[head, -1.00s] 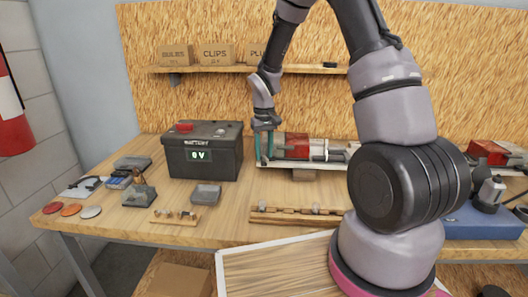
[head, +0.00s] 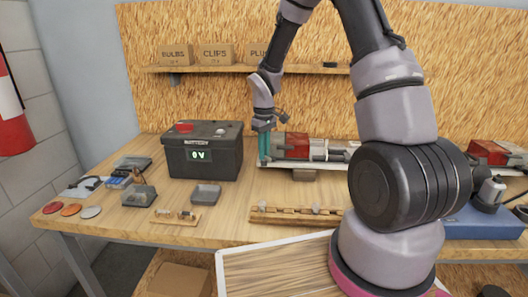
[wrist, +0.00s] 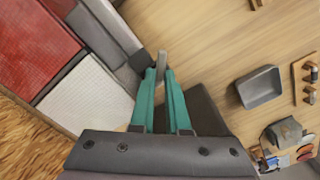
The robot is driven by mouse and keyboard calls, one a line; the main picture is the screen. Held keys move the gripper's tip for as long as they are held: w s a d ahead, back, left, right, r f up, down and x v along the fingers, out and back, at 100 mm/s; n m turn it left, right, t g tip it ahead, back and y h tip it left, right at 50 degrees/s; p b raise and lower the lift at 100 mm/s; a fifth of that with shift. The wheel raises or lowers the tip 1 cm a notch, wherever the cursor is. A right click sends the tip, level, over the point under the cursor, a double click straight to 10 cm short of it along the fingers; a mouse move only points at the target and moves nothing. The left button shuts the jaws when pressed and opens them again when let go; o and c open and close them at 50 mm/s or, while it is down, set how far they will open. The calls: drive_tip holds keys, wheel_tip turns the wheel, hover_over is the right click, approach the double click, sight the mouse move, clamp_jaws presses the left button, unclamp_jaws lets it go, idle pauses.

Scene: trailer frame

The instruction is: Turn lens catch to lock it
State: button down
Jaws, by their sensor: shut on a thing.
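The lamp unit (head: 298,145) with a red lens lies on a support on the bench, right of the battery. In the wrist view its red lens (wrist: 35,45) and white lens (wrist: 85,95) fill the left side. My gripper (head: 264,150) is at the lamp's left end, its green fingers pointing down. In the wrist view my gripper (wrist: 161,75) is shut on a small grey lever, the lens catch (wrist: 161,60), beside a dark block at the lamp's end. The fingers hide most of the catch, and its exact angle cannot be told.
A grey tray (head: 206,194), a wooden rack (head: 298,214) and small parts lie in front. A blue case (head: 475,222) stands at right. Bench between tray and lamp is clear.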

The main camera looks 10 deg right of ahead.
drive_tip(key=n, duration=0.4)
drive_tip(key=shift+n, duration=1.9)
drive_tip(key=c, duration=0.9)
unclamp_jaws()
